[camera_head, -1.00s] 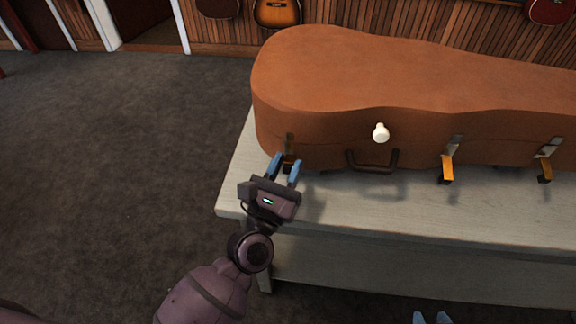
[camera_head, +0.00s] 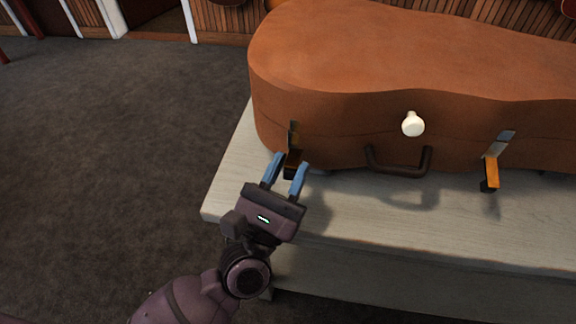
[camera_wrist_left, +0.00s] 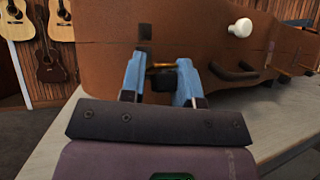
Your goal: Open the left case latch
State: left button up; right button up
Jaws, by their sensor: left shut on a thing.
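The brown instrument case (camera_head: 400,60) lies closed on a pale bench. Its left latch (camera_head: 292,166) is on the front face near the left end, below a dark catch plate. My left gripper (camera_head: 284,168) is at this latch, its blue fingers on either side of it and shut on it. In the left wrist view, the latch's brass lever and black tip (camera_wrist_left: 163,80) sit between the fingers (camera_wrist_left: 160,84). The fingers partly hide the latch. My right gripper is not in view.
A dark handle (camera_head: 398,168) and a white knob (camera_head: 413,124) are on the case front, right of the latch. Another latch (camera_head: 492,172) stands out farther right. The bench (camera_head: 232,192) has a bare front strip. Guitars (camera_wrist_left: 52,58) hang behind.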

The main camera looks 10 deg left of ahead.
pick_arm(q)
jog(key=shift+s+d, duration=0.1)
jog(key=shift+d, duration=0.15)
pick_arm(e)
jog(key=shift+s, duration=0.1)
pick_arm(q)
jog(key=o, duration=0.5)
jog(key=shift+c, duration=0.2)
jog(key=shift+o, duration=1.4)
jog(key=shift+d, duration=0.15)
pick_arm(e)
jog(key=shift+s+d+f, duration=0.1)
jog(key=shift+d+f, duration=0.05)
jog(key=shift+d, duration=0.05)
pick_arm(q)
jog(key=shift+a+f, duration=0.1)
jog(key=shift+a, duration=0.1)
jog(key=b+v, duration=0.1)
jog(key=v, duration=0.9)
jog(key=shift+s+f, duration=0.15)
jog(key=shift+s, duration=0.1)
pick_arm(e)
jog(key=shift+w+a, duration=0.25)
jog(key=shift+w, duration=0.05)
pick_arm(q)
jog(key=shift+a, duration=0.1)
